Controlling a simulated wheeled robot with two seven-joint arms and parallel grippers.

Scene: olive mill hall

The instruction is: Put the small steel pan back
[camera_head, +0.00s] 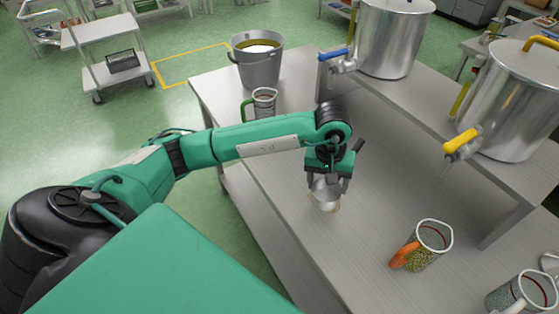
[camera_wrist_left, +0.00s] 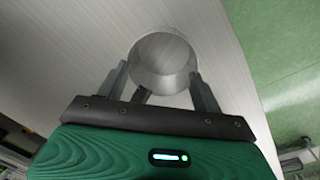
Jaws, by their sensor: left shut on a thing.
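The small steel pan (camera_head: 325,197) is a shiny round vessel over the grey bench top (camera_head: 300,232), left of the jug with the orange handle. My left gripper (camera_head: 328,186) points down and is shut on it, with a finger on either side. In the left wrist view the pan (camera_wrist_left: 163,58) sits between the fingertips (camera_wrist_left: 160,76), its round opening showing and looking empty. I cannot tell whether the pan touches the bench. My right gripper is not in view.
A jug with an orange handle (camera_head: 430,238) and another jug (camera_head: 522,294) stand at the right. A green-handled jug (camera_head: 264,97) and a steel bucket (camera_head: 258,68) stand at the far end. Two steel tanks (camera_head: 392,40) (camera_head: 505,105) with taps stand on a raised shelf (camera_head: 437,103).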

